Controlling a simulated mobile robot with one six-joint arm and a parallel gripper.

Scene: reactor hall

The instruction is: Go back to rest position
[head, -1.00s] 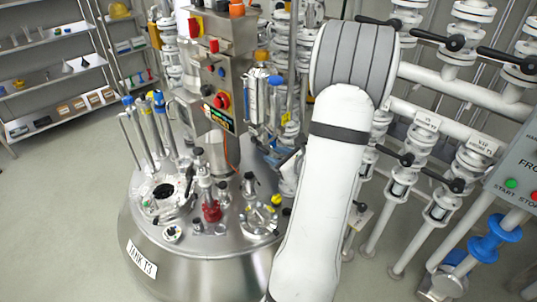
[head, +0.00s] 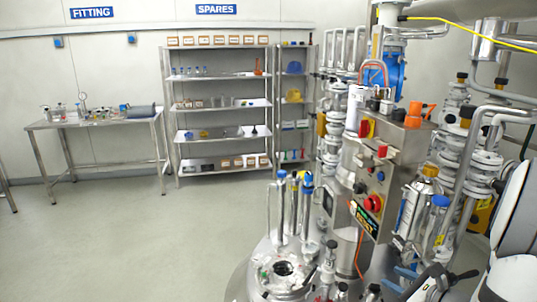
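My arm shows only in part, as white links at the lower right edge of the head view. My gripper is not clearly visible, and I cannot make out its fingers. The tank (head: 240,284) stands at the bottom centre right, with an open round port and several fittings on its lid. A steel control box (head: 372,165) with red and blue buttons rises above the tank.
A steel table (head: 95,122) with glassware and parts stands at the left under a FITTING sign. Shelves (head: 220,105) with boxes and parts stand under a SPARES sign. Pipes and valves crowd the right side. The grey floor (head: 120,235) at the left is clear.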

